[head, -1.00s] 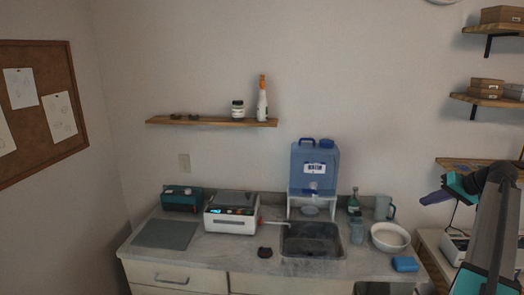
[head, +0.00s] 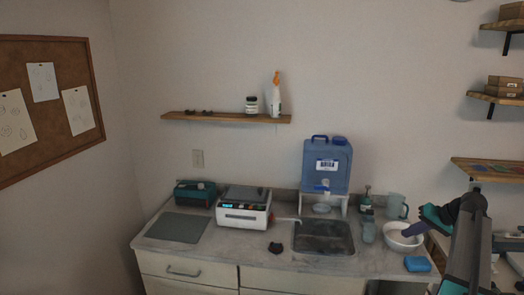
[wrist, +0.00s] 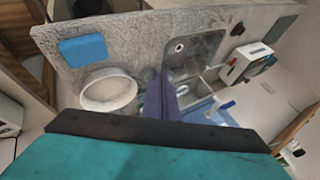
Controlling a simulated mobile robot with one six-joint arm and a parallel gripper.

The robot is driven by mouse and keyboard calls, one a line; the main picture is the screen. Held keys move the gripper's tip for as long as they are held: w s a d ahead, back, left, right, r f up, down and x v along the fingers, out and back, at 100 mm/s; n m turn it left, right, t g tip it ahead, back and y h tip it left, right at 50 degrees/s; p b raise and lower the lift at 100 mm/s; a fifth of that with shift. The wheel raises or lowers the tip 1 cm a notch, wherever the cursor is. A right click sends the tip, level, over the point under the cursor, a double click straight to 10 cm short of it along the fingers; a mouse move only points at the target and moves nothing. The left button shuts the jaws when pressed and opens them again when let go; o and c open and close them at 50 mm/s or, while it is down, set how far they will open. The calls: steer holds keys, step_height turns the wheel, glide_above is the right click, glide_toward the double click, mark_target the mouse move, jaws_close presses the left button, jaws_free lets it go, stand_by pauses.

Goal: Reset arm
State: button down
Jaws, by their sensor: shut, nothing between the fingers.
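My gripper (head: 413,230) is at the right of the head view, with its purple fingers shut and nothing between them. In that view its tip overlaps the white bowl (head: 394,243); whether it touches the bowl cannot be told there. In the wrist view my gripper (wrist: 160,98) points out past the teal wrist body, and the bowl (wrist: 108,107) shows to the left of the fingers, apart from them in the picture.
The counter (head: 217,246) holds a sink (head: 322,238), a blue water dispenser (head: 325,165), a white machine (head: 243,213), a blue sponge (head: 417,264) and a pitcher (head: 396,205). Shelves (head: 487,170) hang at the right. The space above the counter's left half is open.

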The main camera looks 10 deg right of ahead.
steer(key=s+a+f+n+g+b, duration=0.1)
steer(key=s+a+f+g+b, duration=0.2)
steer(key=a+f, duration=1.45)
steer(key=s+a+f+n+g+b, duration=0.15)
steer(key=s+a+f+g, duration=0.3)
steer(key=a+f, duration=1.3)
steer(key=s+a+f+g+b, duration=0.1)
steer(key=s+a+f, duration=0.3)
steer(key=s+f, duration=0.35)
steer(key=s+a+f+g+b, duration=0.1)
steer(key=s+a+f+b, duration=0.15)
steer(key=s+f, duration=0.5)
steer(key=s+a+f+n+g+h+b, duration=0.1)
steer(key=s+a+f+h, duration=0.1)
steer(key=s+f, duration=0.3)
steer(key=s+a+f+n+g+h, duration=0.1)
steer(key=s+a+f, duration=0.3)
steer(key=s, duration=0.7)
steer(key=shift+s+a+f+n+g+h+b, duration=0.2)
steer(key=shift+f+n+g+h+b, duration=0.15)
steer(key=shift+f+n+g+h, duration=0.15)
